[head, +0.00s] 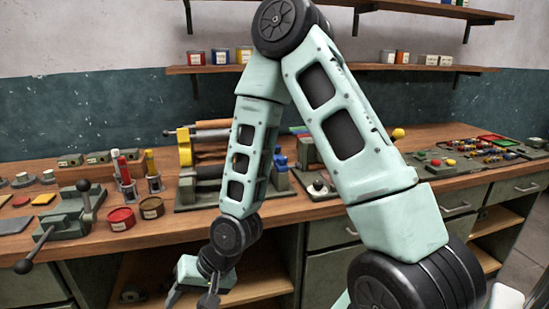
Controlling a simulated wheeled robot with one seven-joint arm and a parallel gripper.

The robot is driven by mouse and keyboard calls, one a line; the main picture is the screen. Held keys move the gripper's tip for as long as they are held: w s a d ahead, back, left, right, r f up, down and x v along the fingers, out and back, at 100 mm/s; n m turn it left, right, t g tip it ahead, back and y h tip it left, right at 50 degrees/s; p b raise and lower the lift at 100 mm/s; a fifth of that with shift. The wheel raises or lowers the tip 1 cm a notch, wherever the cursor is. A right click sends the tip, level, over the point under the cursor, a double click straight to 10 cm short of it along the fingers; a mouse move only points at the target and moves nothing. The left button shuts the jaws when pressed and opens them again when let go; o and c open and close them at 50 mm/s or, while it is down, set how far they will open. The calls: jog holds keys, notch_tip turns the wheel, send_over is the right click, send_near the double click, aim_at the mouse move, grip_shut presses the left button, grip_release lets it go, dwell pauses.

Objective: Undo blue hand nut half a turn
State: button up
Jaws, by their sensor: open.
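A blue part (281,164), which looks like the blue hand nut, sits at the right end of a bench fixture with rollers (210,135). It is small, and my arm hides part of the fixture in front of it. My gripper (190,300) is open and empty at the bottom of the head view, low in front of the bench edge. It is well apart from the blue part and points downward.
The wooden bench (300,208) carries a green vise (65,215) at the left, red tins (121,217) and tubes in holders. More small devices (440,165) stand to the right. Shelves hang above. Open floor lies at far right.

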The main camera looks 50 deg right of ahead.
jog(key=w+d+r+m+t+y+p, duration=0.1)
jog(key=w+d+r+m+t+p, duration=0.15)
jog(key=w+d+m+t, duration=0.4)
jog(key=m+t+h+b, duration=0.1)
jog(key=m+t+h, duration=0.2)
jog(key=m+h, duration=2.25)
send_near(282, 159)
jog(key=w+d+r+m+y, duration=0.1)
jog(key=d+m+y, duration=0.1)
jog(key=w+d+r+m+y, duration=0.2)
jog(key=d+m, duration=0.1)
jog(key=w+d+r+m+y+p, duration=0.1)
jog(key=w+d+m+y, duration=0.1)
jog(key=y, duration=0.1)
jog(key=shift+w+d+r+m, duration=0.1)
jog(key=shift+d+r+m, duration=0.2)
jog(key=shift+r, duration=0.1)
jog(key=shift+w+d+f, duration=0.1)
jog(key=shift+w+d, duration=0.25)
